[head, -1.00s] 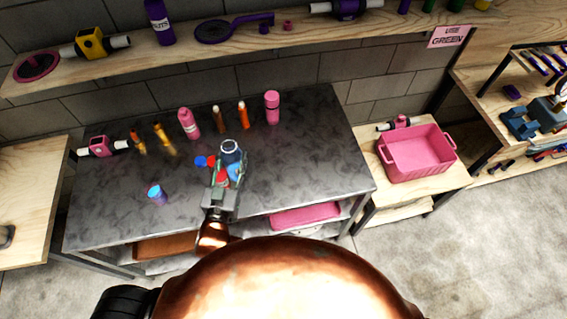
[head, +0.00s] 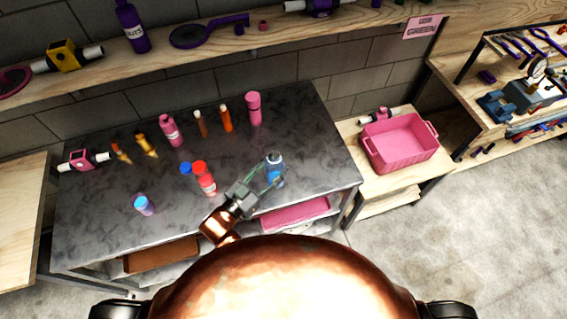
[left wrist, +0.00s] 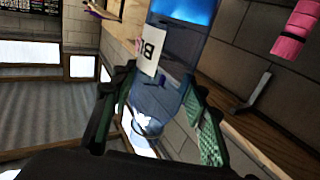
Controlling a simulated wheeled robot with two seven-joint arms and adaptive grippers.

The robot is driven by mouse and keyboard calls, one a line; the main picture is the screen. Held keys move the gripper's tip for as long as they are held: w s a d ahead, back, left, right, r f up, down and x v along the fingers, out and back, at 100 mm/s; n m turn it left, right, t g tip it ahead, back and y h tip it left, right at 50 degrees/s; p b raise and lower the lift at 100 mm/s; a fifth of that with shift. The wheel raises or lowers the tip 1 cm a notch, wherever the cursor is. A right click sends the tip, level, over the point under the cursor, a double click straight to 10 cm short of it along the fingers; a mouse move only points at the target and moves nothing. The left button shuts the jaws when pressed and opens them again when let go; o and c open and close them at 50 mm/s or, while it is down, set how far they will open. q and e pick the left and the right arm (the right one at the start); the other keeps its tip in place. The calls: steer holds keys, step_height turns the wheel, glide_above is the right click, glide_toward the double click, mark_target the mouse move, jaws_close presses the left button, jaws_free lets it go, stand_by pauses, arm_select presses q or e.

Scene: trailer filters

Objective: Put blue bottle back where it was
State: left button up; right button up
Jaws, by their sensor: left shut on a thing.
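The blue bottle (head: 275,166) is at the front right part of the dark metal table (head: 315,140). My left gripper (head: 263,182) is shut around it, with a finger on either side. In the left wrist view the blue bottle (left wrist: 157,104) with its white label is between the two fingers of the left gripper (left wrist: 160,92). I cannot tell whether its base touches the table. My right gripper is not in view.
A red bottle (head: 205,180) stands left of my gripper, beside a small blue item (head: 186,168). A blue-capped purple container (head: 144,205) stands front left. Pink (head: 171,131), orange and brown bottles line the back. A pink bin (head: 402,148) sits on the right side table.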

arm_select(q)
steer(key=w+d+f+b, duration=0.1)
steer(key=w+d+f, duration=0.2)
steer(key=w+f, duration=0.9)
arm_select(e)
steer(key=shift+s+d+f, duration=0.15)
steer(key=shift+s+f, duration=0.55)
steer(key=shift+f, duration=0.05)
arm_select(q)
steer(key=shift+f, duration=0.15)
steer(key=shift+f+b, duration=0.15)
steer(key=shift+b, duration=0.15)
steer(key=o, duration=1.4)
